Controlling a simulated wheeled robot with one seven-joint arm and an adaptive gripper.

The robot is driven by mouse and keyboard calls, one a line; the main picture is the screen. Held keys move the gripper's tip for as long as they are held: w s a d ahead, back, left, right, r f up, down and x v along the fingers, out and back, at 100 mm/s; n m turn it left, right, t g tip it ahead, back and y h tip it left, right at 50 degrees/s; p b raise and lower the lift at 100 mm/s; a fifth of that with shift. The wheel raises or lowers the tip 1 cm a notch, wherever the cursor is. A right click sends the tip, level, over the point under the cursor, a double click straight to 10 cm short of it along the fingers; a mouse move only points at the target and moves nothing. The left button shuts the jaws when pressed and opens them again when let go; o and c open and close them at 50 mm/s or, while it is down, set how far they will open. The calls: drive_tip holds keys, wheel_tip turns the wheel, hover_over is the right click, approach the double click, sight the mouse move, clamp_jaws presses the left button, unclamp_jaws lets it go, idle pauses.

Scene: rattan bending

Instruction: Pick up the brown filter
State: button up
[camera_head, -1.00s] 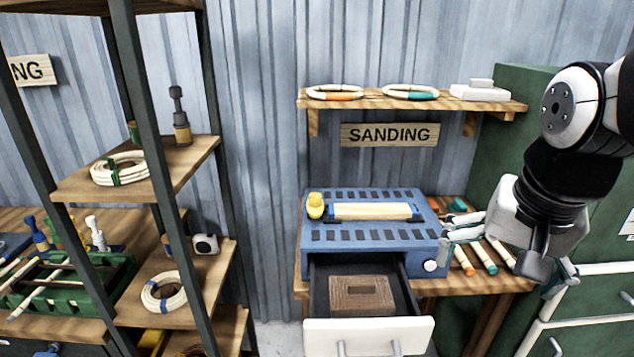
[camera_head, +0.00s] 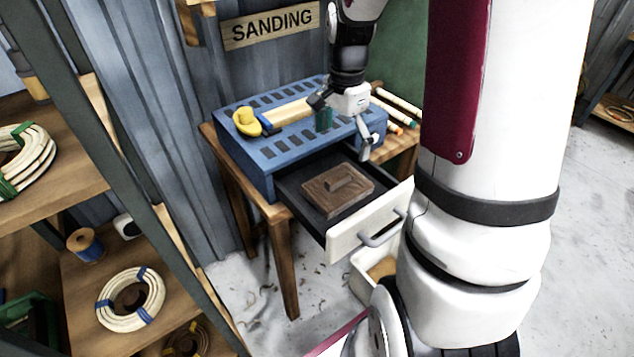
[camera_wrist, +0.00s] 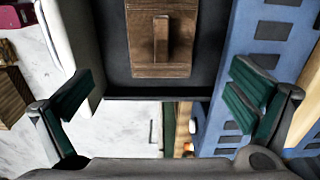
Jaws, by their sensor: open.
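The brown filter (camera_head: 330,200) is a flat wooden block with a raised bar on top. It lies in the open drawer (camera_head: 372,238) of the blue sanding unit (camera_head: 262,155). In the wrist view the brown filter (camera_wrist: 175,72) shows at the top middle, cut off by the frame edge, with its bar upright in the picture. My gripper (camera_head: 344,135) is open and empty, above and behind the filter in the head view. Its green-padded fingers (camera_wrist: 163,88) are spread wide on both sides, and the filter lies beyond them, untouched.
A yellow object (camera_head: 246,123) and a wood-and-blue sanding block (camera_head: 285,113) rest on the blue unit. Several rods (camera_head: 398,103) lie at its right. A shelf with a rattan coil (camera_head: 130,300) stands at the left. A white bin is on the floor below the drawer.

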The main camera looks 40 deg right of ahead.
sight(338, 176)
wheel_tip(338, 176, down, 13)
drive_tip(key=shift+w+a+f+p, duration=0.1)
drive_tip(key=shift+a+f+p, duration=0.05)
drive_tip(key=shift+p, duration=0.15)
drive_tip(key=c, duration=1)
